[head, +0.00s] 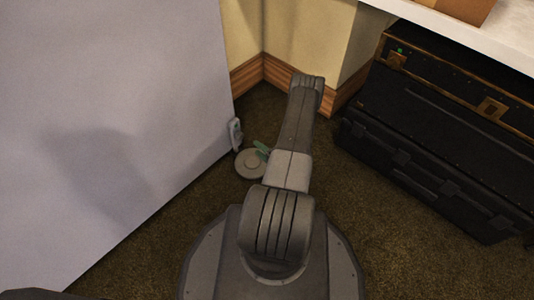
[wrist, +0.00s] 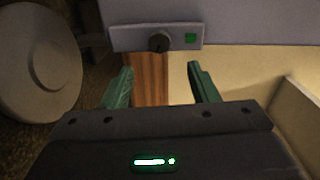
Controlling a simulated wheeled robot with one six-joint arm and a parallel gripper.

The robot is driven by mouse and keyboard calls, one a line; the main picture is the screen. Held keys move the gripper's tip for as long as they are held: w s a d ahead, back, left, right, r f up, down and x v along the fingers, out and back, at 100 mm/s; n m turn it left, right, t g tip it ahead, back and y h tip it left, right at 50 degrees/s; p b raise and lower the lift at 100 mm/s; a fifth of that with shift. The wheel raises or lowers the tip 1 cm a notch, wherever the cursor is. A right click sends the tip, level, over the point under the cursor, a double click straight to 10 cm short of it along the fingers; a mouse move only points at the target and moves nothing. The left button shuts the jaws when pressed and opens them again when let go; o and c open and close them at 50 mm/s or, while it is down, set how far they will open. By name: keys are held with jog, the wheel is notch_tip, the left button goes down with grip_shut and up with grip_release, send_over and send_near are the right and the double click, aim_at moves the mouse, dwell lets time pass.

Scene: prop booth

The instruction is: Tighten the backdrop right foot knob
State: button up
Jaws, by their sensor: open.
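The backdrop (head: 120,110) is a large pale panel on the left of the head view; its lower edge (wrist: 245,18) crosses the top of the wrist view. A light grey bracket (head: 236,134) sits at its right edge. In the wrist view the bracket (wrist: 128,38) carries a dark round knob (wrist: 158,42) and a green square (wrist: 190,38). My gripper (wrist: 160,68) is open and empty, its green fingers spread on either side of the knob's line, apart from it. In the head view my arm hides most of the gripper (head: 262,150).
A round grey disc (head: 250,163) lies low by the bracket and fills the left of the wrist view (wrist: 40,60). Black cases (head: 440,140) stand under a white table (head: 480,35) on the right. Wooden skirting (head: 285,76) runs along the wall behind. Carpet (head: 400,240) is clear in front.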

aim_at(242, 137)
jog(key=shift+p+v, duration=0.35)
jog(key=shift+v, duration=1.6)
jog(key=shift+a, duration=0.1)
jog(key=b+x, duration=0.4)
jog(key=x, duration=0.9)
jog(key=shift+w+a, duration=0.25)
jog(key=shift+d, duration=0.1)
